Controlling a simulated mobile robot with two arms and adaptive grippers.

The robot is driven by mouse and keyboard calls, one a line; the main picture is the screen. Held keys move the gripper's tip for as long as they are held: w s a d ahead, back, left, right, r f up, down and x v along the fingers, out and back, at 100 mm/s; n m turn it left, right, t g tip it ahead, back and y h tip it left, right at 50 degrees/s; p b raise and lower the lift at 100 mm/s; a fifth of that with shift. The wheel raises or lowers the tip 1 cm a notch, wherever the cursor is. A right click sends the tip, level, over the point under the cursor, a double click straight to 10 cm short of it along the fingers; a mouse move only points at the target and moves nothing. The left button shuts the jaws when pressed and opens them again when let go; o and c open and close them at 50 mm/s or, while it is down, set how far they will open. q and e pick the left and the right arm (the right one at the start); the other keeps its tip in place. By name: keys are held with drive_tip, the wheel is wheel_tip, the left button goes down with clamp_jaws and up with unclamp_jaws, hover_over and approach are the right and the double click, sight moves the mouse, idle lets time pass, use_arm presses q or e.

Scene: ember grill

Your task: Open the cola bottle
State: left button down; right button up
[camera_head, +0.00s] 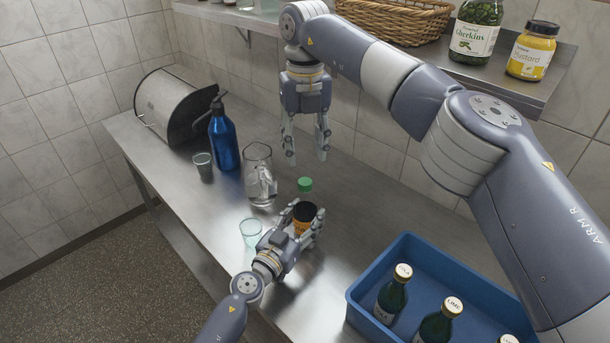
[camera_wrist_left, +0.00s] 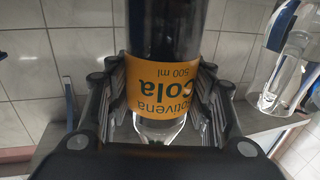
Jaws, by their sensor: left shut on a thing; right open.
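The cola bottle (camera_head: 306,212), dark with an orange label, is between the fingers of my left gripper (camera_head: 304,225), which is shut on it. A green cap (camera_head: 305,184) shows just above the dark part, in line with it; the clear neck between is hard to make out. In the left wrist view the cola bottle (camera_wrist_left: 165,75) fills the middle, its label reading upside down, with fingers on both sides. My right gripper (camera_head: 306,155) is open and empty, pointing down above the cap and apart from it.
A glass jug (camera_head: 258,175), a blue bottle (camera_head: 223,140), a small cup (camera_head: 203,167) and a clear glass (camera_head: 251,232) stand left of the cola. A blue crate (camera_head: 408,246) with several green bottles is at the right. A shelf with jars and a basket (camera_head: 395,20) is behind.

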sight(305, 181)
drive_tip(key=m, duration=2.5)
drive_tip(key=shift+f+m, duration=0.3)
wheel_tip(305, 181, down, 7)
drive_tip(key=shift+f, duration=0.2)
clamp_jaws()
